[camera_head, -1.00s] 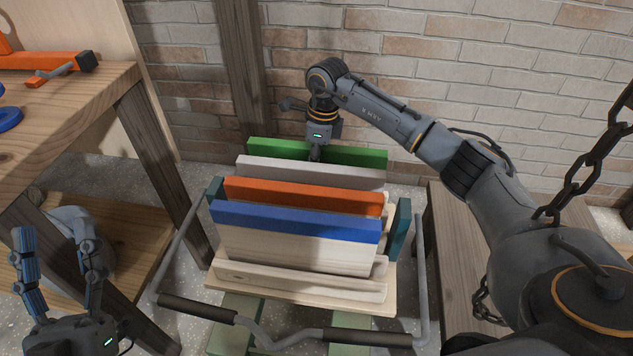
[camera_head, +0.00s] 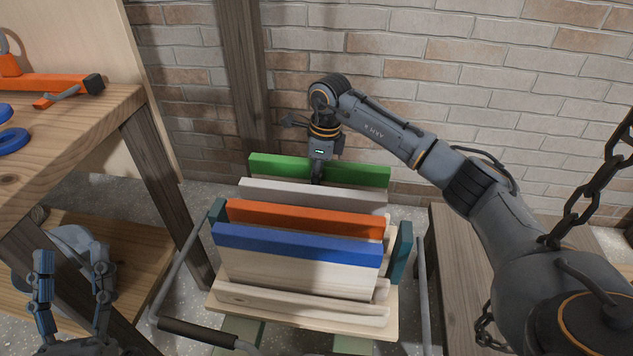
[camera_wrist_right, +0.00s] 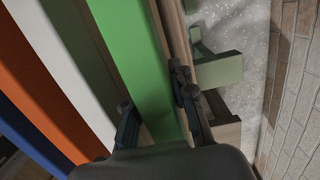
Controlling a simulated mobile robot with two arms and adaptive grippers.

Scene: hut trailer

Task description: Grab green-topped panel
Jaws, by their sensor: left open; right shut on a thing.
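The green-topped panel (camera_head: 350,174) stands upright at the back of a wooden rack cart (camera_head: 300,318), behind the white-, orange- and blue-topped panels. My right gripper (camera_head: 318,172) reaches down onto its top edge. In the right wrist view the green top (camera_wrist_right: 132,58) runs between the two fingers of the right gripper (camera_wrist_right: 155,112), one on each side, and the gripper is shut on it. My left gripper (camera_head: 75,275) is open and empty at the lower left, beside the workbench.
A white-topped panel (camera_head: 300,194), an orange-topped panel (camera_head: 300,217) and a blue-topped panel (camera_head: 300,243) stand in front of the green one. A workbench (camera_head: 75,125) with orange tools is at left. A brick wall (camera_head: 480,75) is behind. A chain (camera_head: 585,180) hangs at right.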

